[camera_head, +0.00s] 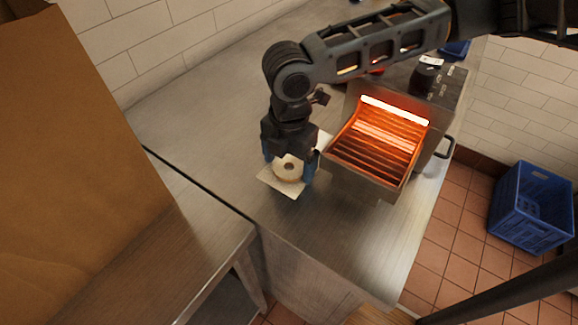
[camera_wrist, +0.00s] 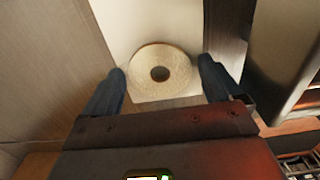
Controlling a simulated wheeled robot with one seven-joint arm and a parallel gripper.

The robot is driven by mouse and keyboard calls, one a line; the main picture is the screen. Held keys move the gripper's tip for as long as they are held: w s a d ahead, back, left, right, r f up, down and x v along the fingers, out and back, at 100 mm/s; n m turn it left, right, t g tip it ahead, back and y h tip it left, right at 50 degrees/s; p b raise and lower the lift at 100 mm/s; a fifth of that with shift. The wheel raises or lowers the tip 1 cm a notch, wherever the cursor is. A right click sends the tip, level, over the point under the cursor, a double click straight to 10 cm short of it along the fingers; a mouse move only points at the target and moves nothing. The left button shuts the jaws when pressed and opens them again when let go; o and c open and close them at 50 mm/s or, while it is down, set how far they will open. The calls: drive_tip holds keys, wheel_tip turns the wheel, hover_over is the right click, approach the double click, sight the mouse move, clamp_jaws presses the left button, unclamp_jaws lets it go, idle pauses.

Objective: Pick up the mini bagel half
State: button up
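The mini bagel half (camera_head: 289,171) is a pale ring with a dark hole, lying on a light square sheet (camera_head: 268,178) on the steel counter. My gripper (camera_head: 288,172) points down over it, with its blue fingers apart on either side in the head view. In the wrist view the bagel half (camera_wrist: 160,70) lies between and slightly beyond the two open fingertips (camera_wrist: 162,68). Gaps show between the bagel half and each finger. The gripper holds nothing. Whether the fingertips reach down to the bagel's height is hard to tell.
A glowing orange toaster (camera_head: 378,148) stands close to the right of my gripper. The steel counter (camera_head: 215,100) is clear to the left and back. A large brown box (camera_head: 75,160) fills the left. A blue crate (camera_head: 533,207) is on the tiled floor at the right.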

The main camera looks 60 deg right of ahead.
drive_tip(key=c, duration=0.9)
drive_tip(key=shift+r, duration=0.15)
wheel_tip(320, 180, up, 10)
drive_tip(key=shift+f+b, duration=0.1)
drive_tip(key=shift+b, duration=0.4)
